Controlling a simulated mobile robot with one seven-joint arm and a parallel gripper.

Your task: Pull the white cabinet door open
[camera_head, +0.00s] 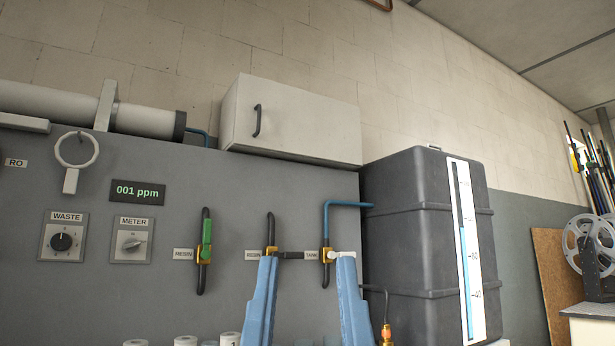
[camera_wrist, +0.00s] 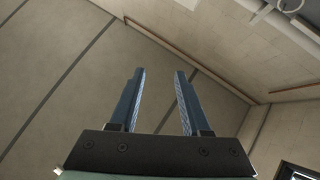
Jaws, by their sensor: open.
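The white cabinet (camera_head: 300,122) is mounted high on the wall in the head view, and its door looks shut. A dark vertical handle (camera_head: 257,121) sits near the left edge of its front. My gripper (camera_head: 306,258) shows as two blue fingers at the bottom of the head view, open and empty. In that picture it is below the cabinet and apart from the handle. In the wrist view my gripper (camera_wrist: 158,72) is open with nothing between the fingers, facing the ceiling and upper wall. The cabinet cannot be made out clearly there.
A grey panel (camera_head: 100,290) with dials, a display (camera_head: 137,192) and valves (camera_head: 205,250) lies below and left of the cabinet. A dark tank (camera_head: 400,250) with a level gauge stands to the right. A white pipe (camera_head: 60,104) runs left of the cabinet.

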